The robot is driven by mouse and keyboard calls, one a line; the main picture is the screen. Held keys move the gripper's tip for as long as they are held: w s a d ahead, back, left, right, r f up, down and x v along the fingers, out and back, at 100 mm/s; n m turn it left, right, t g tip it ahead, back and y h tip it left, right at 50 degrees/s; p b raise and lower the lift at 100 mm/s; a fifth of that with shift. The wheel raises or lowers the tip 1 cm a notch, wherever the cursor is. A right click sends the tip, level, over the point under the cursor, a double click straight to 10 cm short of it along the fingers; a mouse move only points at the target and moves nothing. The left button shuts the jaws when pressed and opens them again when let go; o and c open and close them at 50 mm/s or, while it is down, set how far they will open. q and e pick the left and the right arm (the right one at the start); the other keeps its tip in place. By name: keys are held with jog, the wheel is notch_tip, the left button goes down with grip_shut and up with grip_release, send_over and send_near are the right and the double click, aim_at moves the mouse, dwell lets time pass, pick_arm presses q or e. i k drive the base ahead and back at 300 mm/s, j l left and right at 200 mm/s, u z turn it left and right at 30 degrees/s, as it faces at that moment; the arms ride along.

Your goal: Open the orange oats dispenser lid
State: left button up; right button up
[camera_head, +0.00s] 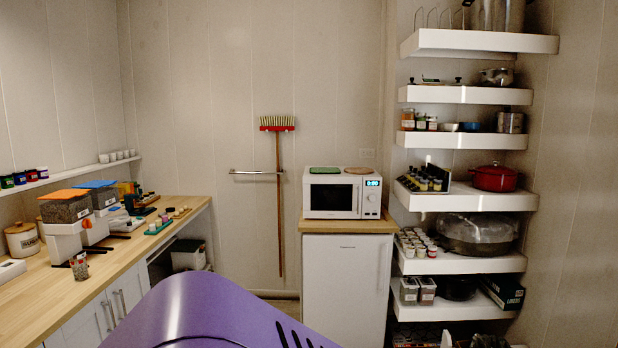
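The oats dispenser has an orange lid (64,194) that lies flat on top and looks closed. Its clear bin (66,210) is filled with dark grains and sits on a white base (64,240) on the wooden counter at the left. A second dispenser with a blue lid (95,184) stands right behind it. Neither of my grippers shows in the head view. A purple part of my own body fills the bottom middle.
The wooden counter (150,236) runs along the left wall. A small glass jar (80,268) stands in front of the dispenser, and a white canister (22,240) is to its left. A microwave (340,196) sits on a white fridge (343,280) ahead. Shelves (470,198) line the right.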

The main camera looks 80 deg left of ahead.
aim_at(63, 194)
jog(key=u, duration=3.85)
jog(key=i+z, duration=0.2)
jog(key=i, duration=0.4)
jog(key=i+j+z, duration=0.25)
jog(key=i, duration=0.35)
jog(key=i+j+z, duration=0.2)
jog(key=i, duration=0.35)
jog(key=l, duration=0.1)
